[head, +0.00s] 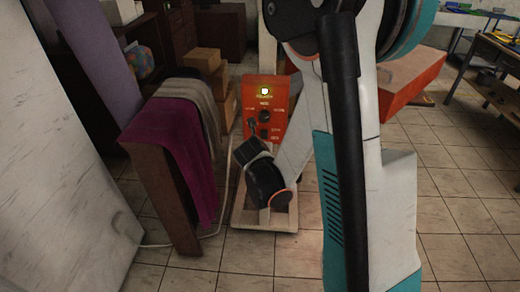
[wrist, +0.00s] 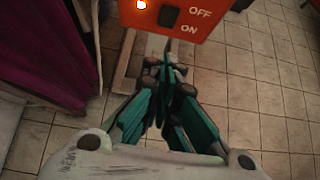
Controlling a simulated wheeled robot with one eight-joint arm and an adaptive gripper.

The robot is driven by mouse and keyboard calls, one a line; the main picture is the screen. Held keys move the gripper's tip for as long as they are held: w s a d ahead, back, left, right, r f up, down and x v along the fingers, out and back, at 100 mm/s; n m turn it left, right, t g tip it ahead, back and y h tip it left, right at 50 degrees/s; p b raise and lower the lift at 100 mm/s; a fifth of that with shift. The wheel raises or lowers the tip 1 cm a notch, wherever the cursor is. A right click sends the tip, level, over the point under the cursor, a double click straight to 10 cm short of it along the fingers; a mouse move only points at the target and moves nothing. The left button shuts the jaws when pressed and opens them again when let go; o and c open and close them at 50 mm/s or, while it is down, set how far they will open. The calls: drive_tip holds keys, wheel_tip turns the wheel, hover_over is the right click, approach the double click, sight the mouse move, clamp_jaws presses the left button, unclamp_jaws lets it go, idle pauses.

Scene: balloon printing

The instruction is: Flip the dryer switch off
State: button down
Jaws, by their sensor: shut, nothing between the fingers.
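The dryer's orange control box (head: 266,93) stands ahead in the head view, with a lit yellow-white lamp (head: 265,91) above dark knobs. In the wrist view its orange panel (wrist: 225,6) fills the top edge, with OFF printed above ON. A dark switch (wrist: 169,16) sits left of these words, and a glowing lamp (wrist: 141,5) is further left. The switch's position is too small to tell. My gripper (wrist: 167,68) is shut and empty, its teal fingers pointing up toward the panel's lower edge, below the switch. In the head view my wrist and arm hide much of the dryer's lower part.
A brown rack (head: 165,195) with magenta and grey cloths stands close on the left; the magenta cloth (wrist: 38,45) also shows in the wrist view. Cardboard boxes (head: 205,65) are stacked behind. A workbench (head: 500,55) is far right. Tiled floor is clear at right.

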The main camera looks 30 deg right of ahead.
drive_tip(key=w+d+f+b, duration=0.2)
drive_tip(key=w+d+f, duration=0.1)
drive_tip(key=w+d, duration=0.2)
drive_tip(key=shift+w, duration=1.1)
drive_tip(key=shift+f, duration=0.15)
